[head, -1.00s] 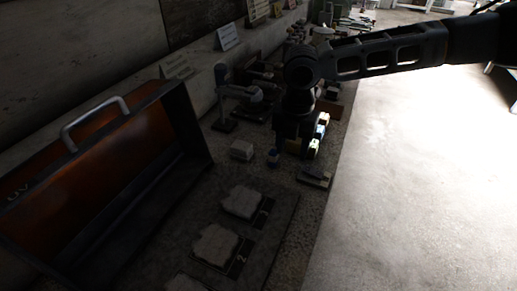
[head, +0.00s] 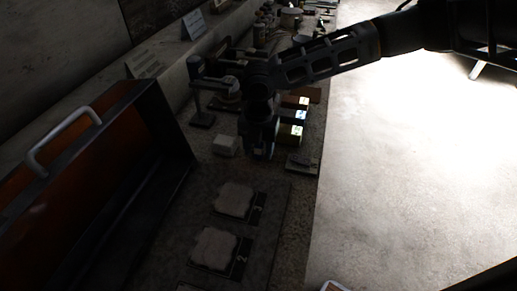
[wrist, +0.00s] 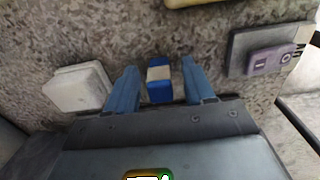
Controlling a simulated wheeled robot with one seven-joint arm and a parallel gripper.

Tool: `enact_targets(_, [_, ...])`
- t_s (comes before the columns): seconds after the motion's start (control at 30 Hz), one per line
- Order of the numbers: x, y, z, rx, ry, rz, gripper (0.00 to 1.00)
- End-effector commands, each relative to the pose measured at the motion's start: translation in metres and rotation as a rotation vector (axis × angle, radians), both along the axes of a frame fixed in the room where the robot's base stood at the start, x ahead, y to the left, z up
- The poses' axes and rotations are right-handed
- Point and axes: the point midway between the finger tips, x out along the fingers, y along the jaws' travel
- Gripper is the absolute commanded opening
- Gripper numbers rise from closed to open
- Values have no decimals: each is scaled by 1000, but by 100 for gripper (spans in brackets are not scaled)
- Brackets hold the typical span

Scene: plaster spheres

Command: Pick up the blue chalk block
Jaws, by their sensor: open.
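The blue chalk block (wrist: 159,95), with a pale label on its face, sits on the speckled counter in the wrist view. It lies between the two blue fingers of my gripper (wrist: 160,72), with a gap to each finger. The fingers are open and hold nothing. In the head view my gripper (head: 259,152) points down at the counter, and it hides most or all of the block there.
A white block (wrist: 80,88) lies just left of the fingers. A grey and purple item (wrist: 270,58) lies to the right. In the head view, an orange open case (head: 90,190) stands at left. Numbered pale pieces (head: 233,199) lie in front, with coloured boxes (head: 291,133) behind right.

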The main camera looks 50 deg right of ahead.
Motion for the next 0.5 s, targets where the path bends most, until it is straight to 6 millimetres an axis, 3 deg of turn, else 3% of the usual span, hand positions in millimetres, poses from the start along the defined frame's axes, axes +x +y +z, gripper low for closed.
enact_targets(0.27, [0, 0, -5, 0, -1, 0, 53])
enact_targets(0.5, [0, 0, -4, 0, -1, 0, 32])
